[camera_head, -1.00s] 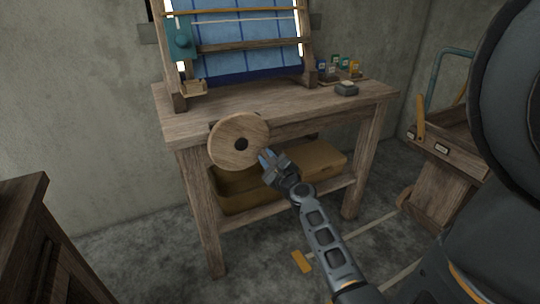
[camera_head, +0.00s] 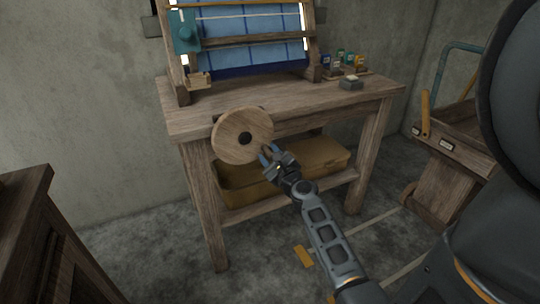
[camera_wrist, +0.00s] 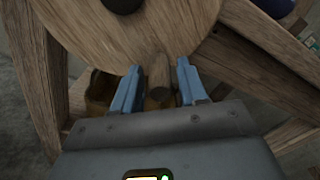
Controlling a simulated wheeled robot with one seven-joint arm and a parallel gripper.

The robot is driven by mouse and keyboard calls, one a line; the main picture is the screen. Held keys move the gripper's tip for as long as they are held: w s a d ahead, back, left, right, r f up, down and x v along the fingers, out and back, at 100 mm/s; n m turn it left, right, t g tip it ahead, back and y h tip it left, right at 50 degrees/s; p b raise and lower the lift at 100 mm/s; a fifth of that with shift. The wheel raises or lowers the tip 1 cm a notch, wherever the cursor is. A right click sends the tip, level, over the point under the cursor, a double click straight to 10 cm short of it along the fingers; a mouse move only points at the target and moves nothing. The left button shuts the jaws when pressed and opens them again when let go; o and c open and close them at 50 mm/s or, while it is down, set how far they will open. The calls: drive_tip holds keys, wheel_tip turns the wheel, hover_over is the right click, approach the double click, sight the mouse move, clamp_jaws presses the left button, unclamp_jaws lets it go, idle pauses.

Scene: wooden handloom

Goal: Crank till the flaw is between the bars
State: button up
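The crank is a round wooden disc (camera_head: 242,135) with a dark hub on the front of the loom table. Its short wooden peg (camera_wrist: 158,76) shows in the wrist view near the disc's lower rim. My gripper (camera_head: 268,152) is at the disc's lower right. In the wrist view my gripper's blue fingers (camera_wrist: 158,88) are open, one on each side of the peg, with a small gap on both sides. The blue cloth (camera_head: 232,22) hangs on the upright frame behind wooden bars (camera_head: 250,39). I cannot make out a flaw on the cloth.
The wooden table (camera_head: 300,103) carries small jars (camera_head: 345,62) and a grey block (camera_head: 351,83) at right. A brown bin (camera_head: 235,185) sits on its lower shelf. A dark cabinet (camera_head: 60,240) stands at left, a wooden cart (camera_head: 455,150) at right.

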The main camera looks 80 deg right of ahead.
drive_tip(key=shift+o, duration=0.4)
drive_tip(key=v, duration=0.7)
drive_tip(key=shift+s+a+b, duration=0.25)
drive_tip(key=shift+b, duration=0.05)
